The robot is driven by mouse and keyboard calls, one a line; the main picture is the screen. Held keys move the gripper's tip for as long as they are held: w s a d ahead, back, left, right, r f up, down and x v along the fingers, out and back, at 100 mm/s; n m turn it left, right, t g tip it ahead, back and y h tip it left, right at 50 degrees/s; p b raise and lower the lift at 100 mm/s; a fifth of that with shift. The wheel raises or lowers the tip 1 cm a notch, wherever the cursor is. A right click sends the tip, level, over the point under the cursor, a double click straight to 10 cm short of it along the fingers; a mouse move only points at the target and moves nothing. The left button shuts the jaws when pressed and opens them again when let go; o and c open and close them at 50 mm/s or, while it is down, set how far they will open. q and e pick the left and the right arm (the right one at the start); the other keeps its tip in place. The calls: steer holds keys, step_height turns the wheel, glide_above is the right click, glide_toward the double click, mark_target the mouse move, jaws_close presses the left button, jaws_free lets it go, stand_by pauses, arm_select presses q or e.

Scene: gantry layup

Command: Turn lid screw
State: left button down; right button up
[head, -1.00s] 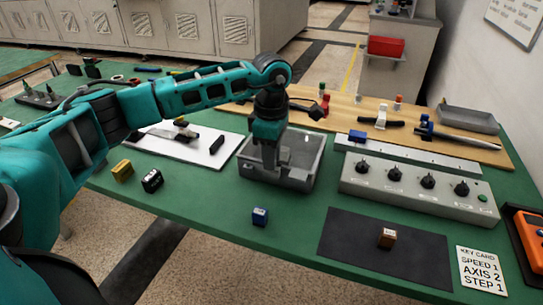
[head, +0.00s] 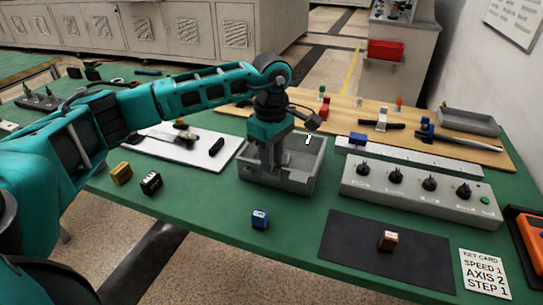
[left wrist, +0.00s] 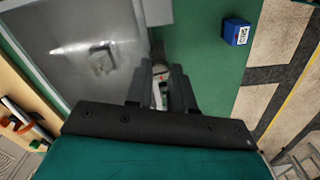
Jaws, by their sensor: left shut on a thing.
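A grey box (head: 318,165) stands on the green table in the middle of the head view. In the left wrist view the box (left wrist: 55,25) fills the upper left, with a raised grey block (left wrist: 101,60) on its flat inner face. My left gripper (head: 268,168) points down at the left part of the box. In the left wrist view its fingers (left wrist: 160,75) are shut on a small part near the box edge, seemingly the lid screw, mostly hidden by the fingers. A small white mark (head: 308,139) shows over the box's far side. My right gripper is not in view.
A blue block (head: 260,219) stands in front of the box. A black and a yellow block (head: 121,174) stand left. A white board (head: 150,140) with tools lies behind them. A knob panel (head: 420,190) and a dark mat (head: 350,245) with a brown block (head: 388,241) are right.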

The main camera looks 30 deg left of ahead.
arm_select(q)
steer(key=c, duration=1)
jaws_free()
steer(key=shift+o, duration=0.2)
step_height(320, 180, up, 13)
steer(key=shift+p, duration=0.45)
